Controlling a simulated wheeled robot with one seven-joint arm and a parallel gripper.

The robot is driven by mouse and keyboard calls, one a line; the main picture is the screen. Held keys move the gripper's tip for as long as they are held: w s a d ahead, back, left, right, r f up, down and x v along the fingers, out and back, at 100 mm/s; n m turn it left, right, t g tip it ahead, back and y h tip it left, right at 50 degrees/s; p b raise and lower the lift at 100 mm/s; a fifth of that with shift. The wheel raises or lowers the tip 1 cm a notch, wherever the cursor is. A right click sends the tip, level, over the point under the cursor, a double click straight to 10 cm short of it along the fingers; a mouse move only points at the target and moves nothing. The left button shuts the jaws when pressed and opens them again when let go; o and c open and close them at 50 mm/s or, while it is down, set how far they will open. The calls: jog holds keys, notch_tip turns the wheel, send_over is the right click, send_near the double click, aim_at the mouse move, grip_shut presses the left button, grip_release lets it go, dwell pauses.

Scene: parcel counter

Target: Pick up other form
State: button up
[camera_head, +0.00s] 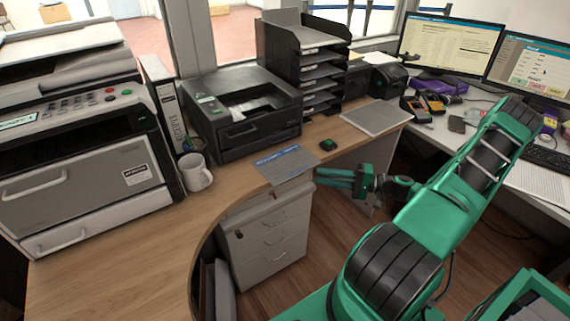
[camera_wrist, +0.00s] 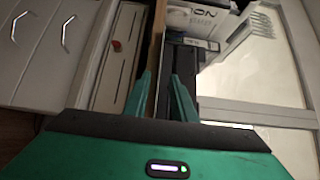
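A grey form with a blue header (camera_head: 286,165) lies flat at the front edge of the wooden counter, and part of it appears to stick out past the edge. My gripper (camera_head: 320,177) is just to the right of the form, level with the counter edge, its fingers pointing left. The fingers are apart and look empty. In the wrist view, the two green fingers of my gripper (camera_wrist: 160,82) stand on either side of the brown counter edge (camera_wrist: 156,55). I cannot make out the form there, and whether any of it lies between the fingers is unclear.
A small dark green-topped item (camera_head: 327,145) lies behind the form. A black printer (camera_head: 245,130), a white mug (camera_head: 196,174) and a grey flat pad (camera_head: 377,117) are on the counter. A drawer cabinet (camera_head: 268,240) stands below the edge. The counter's front left is clear.

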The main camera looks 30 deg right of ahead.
aim_at(290, 173)
jog(key=shift+s+a+x, duration=0.1)
jog(key=shift+s+x, duration=0.05)
jog(key=shift+x, duration=1.8)
jog(key=shift+s+a+x, duration=0.1)
jog(key=shift+a+x, duration=0.05)
jog(key=shift+x, duration=1.8)
jog(key=shift+c, duration=0.4)
grip_shut()
